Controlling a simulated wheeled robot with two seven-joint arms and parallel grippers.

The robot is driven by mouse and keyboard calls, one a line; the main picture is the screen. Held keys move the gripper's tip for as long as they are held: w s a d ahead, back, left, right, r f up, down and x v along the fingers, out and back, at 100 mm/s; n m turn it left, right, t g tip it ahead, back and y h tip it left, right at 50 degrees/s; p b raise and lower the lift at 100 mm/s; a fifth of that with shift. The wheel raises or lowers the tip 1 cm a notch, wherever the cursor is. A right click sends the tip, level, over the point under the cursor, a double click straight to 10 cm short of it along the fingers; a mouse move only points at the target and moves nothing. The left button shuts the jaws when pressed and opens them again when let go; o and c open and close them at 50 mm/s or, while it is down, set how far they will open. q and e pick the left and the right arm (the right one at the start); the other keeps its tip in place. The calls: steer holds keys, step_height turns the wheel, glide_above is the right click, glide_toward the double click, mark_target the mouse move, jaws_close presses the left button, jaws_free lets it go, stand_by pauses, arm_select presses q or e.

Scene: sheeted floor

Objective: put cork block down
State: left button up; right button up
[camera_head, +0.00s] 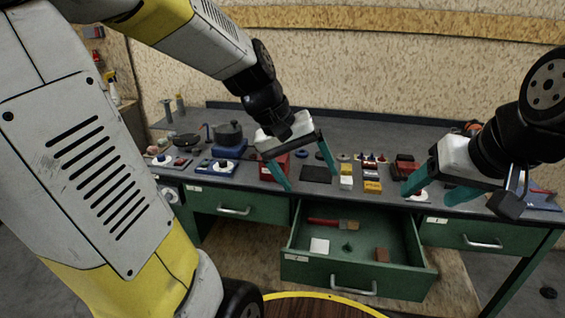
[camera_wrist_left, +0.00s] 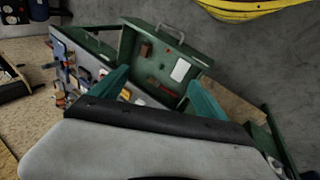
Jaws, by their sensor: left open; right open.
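A small brown block, which looks like the cork block (camera_head: 382,254), lies in the right part of the open green drawer (camera_head: 358,274). It also shows in the left wrist view (camera_wrist_left: 145,49), inside the drawer, apart from my fingers. My left gripper (camera_head: 311,180) is open and empty, with its teal fingers above the workbench's front area, behind and left of the block. My right gripper (camera_head: 427,193) is open, above the bench's right part. Nothing shows between its fingers.
The drawer also holds a red-handled brush (camera_head: 332,223), a white square (camera_head: 319,245) and a small dark green piece (camera_head: 347,246). The grey workbench (camera_head: 320,173) carries a dark pot (camera_head: 229,134) and many small items. Closed drawers (camera_head: 236,207) flank the open one.

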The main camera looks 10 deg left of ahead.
arm_select(q)
steer(key=s+a+r+m+t+y, duration=0.2)
steer(key=s+a+r+m+t, duration=0.1)
steer(key=s+a, duration=0.3)
steer(key=shift+s+r+t+y, duration=0.3)
steer(key=shift+s+r+t, duration=0.1)
steer(key=shift+s+r, duration=0.3)
arm_select(e)
steer(key=shift+w, duration=0.1)
stand_by(0.6)
